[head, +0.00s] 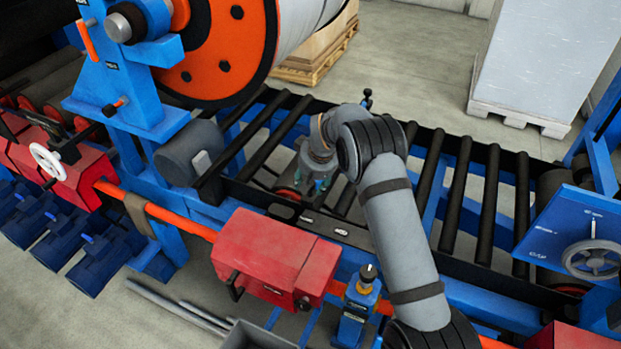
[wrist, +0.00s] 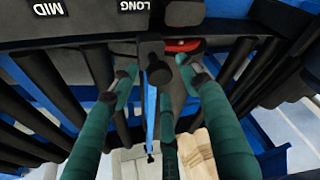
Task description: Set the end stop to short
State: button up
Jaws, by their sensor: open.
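My gripper (head: 309,184), with teal fingers, is open and points down over the roller conveyor. In the wrist view its fingertips (wrist: 157,82) are spread around a dark knob-like part (wrist: 151,50), which looks like the end stop's handle. I cannot tell whether they touch it. This part stands beside the LONG label (wrist: 134,5); the MID label (wrist: 46,8) is farther left in that view. No SHORT label shows in either view. In the head view, small white labels (head: 341,231) sit on the near rail, too small to read, and my arm covers part of that rail.
A red piece (wrist: 184,45) lies close to the fingers. Black rollers (head: 458,197) lie on both sides of my gripper. A red box (head: 268,252) and a blue post with a knob (head: 358,304) stand in front of the near rail. A handwheel panel (head: 560,240) is at right.

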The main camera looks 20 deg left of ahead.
jog(key=shift+f, duration=0.1)
jog(key=shift+c, duration=0.9)
jog(key=shift+c, duration=1.3)
jog(key=shift+w+a, duration=0.1)
grip_shut()
jog(key=shift+r, duration=0.2)
